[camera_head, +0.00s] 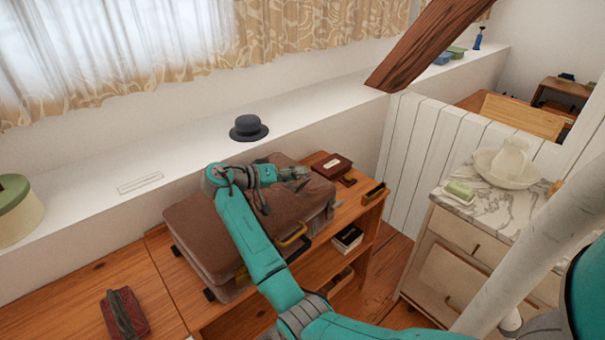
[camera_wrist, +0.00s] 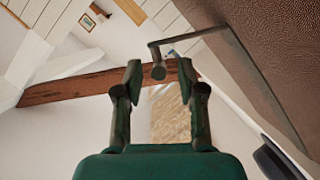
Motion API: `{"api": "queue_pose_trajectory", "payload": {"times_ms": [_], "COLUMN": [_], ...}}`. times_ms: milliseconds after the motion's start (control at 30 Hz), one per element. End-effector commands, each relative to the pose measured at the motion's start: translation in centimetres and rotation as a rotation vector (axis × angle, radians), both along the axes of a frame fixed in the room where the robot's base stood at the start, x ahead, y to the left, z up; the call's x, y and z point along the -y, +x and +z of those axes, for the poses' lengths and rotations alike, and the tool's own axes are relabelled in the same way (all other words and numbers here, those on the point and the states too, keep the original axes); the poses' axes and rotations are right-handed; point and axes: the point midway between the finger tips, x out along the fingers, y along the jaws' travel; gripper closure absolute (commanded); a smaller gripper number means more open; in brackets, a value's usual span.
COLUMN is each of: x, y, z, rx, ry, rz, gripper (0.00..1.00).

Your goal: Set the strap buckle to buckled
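A brown suitcase (camera_head: 195,228) lies on a wooden bench, and its grained surface fills the upper right of the wrist view (camera_wrist: 285,50). My gripper (camera_head: 300,177) is over the right part of the suitcase top. In the wrist view my gripper (camera_wrist: 158,70) is open, with its two fingers well apart. A thin dark bent bar with a round knob (camera_wrist: 158,72) stands out beside the suitcase surface. The knob appears between the fingertips, with gaps on both sides. I cannot tell for sure whether this bar is the strap buckle. In the head view my gripper hides that area.
A dark red box (camera_head: 332,166) and a small wooden tray (camera_head: 373,194) sit right of the suitcase. A dark hat (camera_head: 248,128) rests on the white ledge behind. A marble-topped cabinet (camera_head: 490,215) stands at right.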

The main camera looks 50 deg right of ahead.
Motion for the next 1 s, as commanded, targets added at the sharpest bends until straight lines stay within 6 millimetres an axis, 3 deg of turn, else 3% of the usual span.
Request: {"api": "queue_pose_trajectory", "payload": {"times_ms": [233,567,733,1000], "x": [2.1,2.4,2.4,2.4], "y": [-1.1,-1.2,-1.2,-1.2], "z": [-0.6,-0.7,-0.7,-0.7], "rx": [0.000,0.000,0.000,0.000], "ry": [-0.001,-0.001,-0.001,0.000], "rz": [-0.001,0.001,0.001,0.000], "gripper": [0.61,0.61,0.98,1.00]}}
